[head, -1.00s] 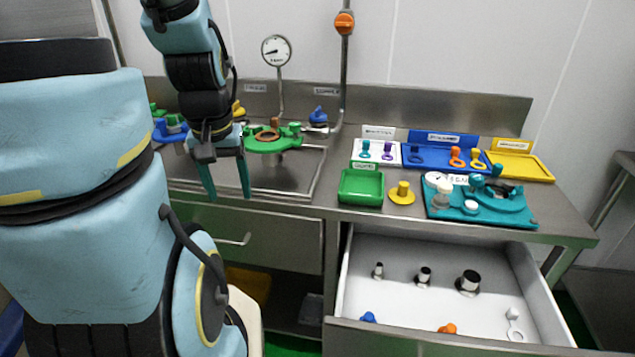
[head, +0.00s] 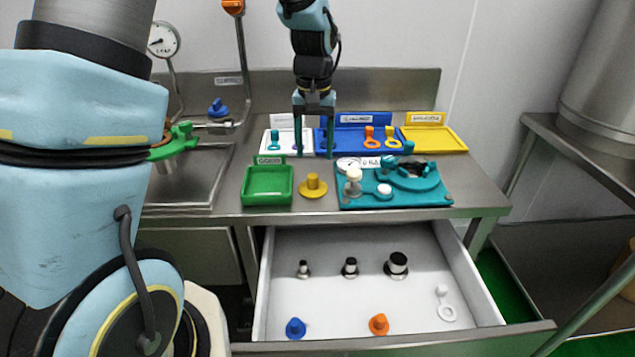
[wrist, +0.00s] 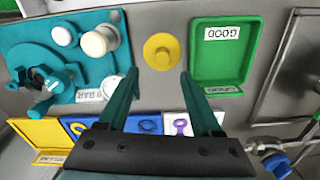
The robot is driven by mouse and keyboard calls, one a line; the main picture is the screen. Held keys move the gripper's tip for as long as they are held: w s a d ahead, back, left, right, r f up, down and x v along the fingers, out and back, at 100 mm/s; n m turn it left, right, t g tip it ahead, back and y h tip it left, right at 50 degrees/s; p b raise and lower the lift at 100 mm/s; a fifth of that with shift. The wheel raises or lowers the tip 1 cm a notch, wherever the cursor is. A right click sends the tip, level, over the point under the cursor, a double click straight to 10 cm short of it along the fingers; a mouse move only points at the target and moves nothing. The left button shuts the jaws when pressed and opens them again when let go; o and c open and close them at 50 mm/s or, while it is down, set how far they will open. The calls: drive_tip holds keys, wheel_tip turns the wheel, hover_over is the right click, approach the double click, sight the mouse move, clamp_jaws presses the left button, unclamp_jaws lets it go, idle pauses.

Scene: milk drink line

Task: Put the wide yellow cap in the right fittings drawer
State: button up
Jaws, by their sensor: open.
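The wide yellow cap (head: 313,186), a flat disc with a round knob, stands on the steel counter between the green tray and the teal board. It also shows in the wrist view (wrist: 161,52), beyond the fingertips. My gripper (head: 315,155) is open and empty, with its fingers pointing down behind the cap, over the front of the white and blue trays. The gripper also shows in the wrist view (wrist: 160,80). The right fittings drawer (head: 350,298) is pulled open below the counter, holding several black-topped metal fittings, a blue cap, an orange cap and a white ringed piece.
A green tray (head: 268,199) lies left of the cap and a teal board (head: 425,198) with fittings lies right. Behind are a blue tray (head: 350,142) and a yellow tray (head: 450,140). The drawer floor has bare room between its pieces.

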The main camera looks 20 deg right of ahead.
sight(313, 175)
wheel_tip(313, 175, down, 3)
drive_tip(key=shift+r, duration=0.1)
drive_tip(key=shift+a+f+p, duration=0.2)
drive_tip(key=shift+f+p, duration=1.05)
drive_tip(key=shift+f, duration=1.4)
drive_tip(key=shift+c, duration=0.2)
clamp_jaws()
